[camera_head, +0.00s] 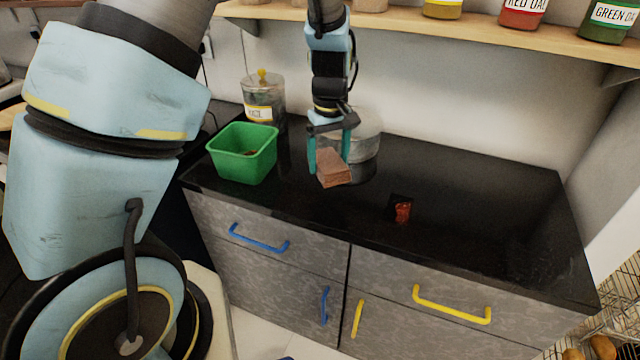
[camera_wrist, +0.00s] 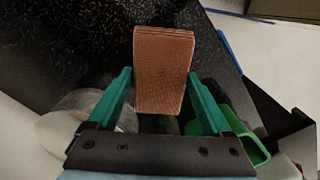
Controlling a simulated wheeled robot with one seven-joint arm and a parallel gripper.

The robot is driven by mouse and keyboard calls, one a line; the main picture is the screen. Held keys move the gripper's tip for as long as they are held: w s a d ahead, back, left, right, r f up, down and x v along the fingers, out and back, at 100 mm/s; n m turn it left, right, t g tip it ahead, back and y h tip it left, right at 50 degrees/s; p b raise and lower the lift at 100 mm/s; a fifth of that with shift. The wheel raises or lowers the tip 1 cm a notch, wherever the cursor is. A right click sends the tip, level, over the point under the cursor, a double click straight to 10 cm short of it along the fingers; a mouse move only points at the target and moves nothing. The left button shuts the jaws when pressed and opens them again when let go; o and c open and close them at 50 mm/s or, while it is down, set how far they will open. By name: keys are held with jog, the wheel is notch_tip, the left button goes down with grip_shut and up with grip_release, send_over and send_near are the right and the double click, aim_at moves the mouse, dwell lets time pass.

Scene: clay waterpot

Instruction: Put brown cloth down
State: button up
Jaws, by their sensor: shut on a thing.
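The brown cloth (camera_head: 333,168) is a folded, block-like stack held above the black counter, left of the counter's middle. My gripper (camera_head: 329,152) is shut on it, with a teal finger on either side. In the wrist view the cloth (camera_wrist: 163,70) sticks out past the fingertips of my gripper (camera_wrist: 160,85), its layered edge at the far end. The black counter (camera_head: 480,220) lies below. I cannot tell the exact gap between cloth and counter.
A green bin (camera_head: 243,155) stands left of the cloth, with a labelled jar (camera_head: 264,100) behind it. A grey round pot (camera_head: 366,135) stands behind my gripper. A small red item (camera_head: 403,211) lies right of the cloth. The counter's right part is clear. A shelf (camera_head: 420,22) runs above.

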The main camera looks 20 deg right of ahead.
aim_at(328, 194)
jog(key=shift+f+p, duration=0.65)
jog(key=shift+f, duration=2.85)
jog(key=shift+f, duration=0.2)
jog(key=o, duration=1.6)
jog(key=shift+c, duration=0.2)
jog(key=shift+r, duration=0.1)
notch_tip(328, 194, up, 12)
jog(key=b, duration=0.2)
jog(key=shift+r+b, duration=0.15)
jog(key=shift+b, duration=0.25)
jog(key=s+a+r, duration=0.1)
jog(key=s+a, duration=0.1)
jog(key=a, duration=1.3)
jog(key=s+a+r+m+t, duration=0.1)
jog(key=s+a+r, duration=0.1)
jog(key=a, duration=1.3)
jog(key=shift+m+t, duration=0.3)
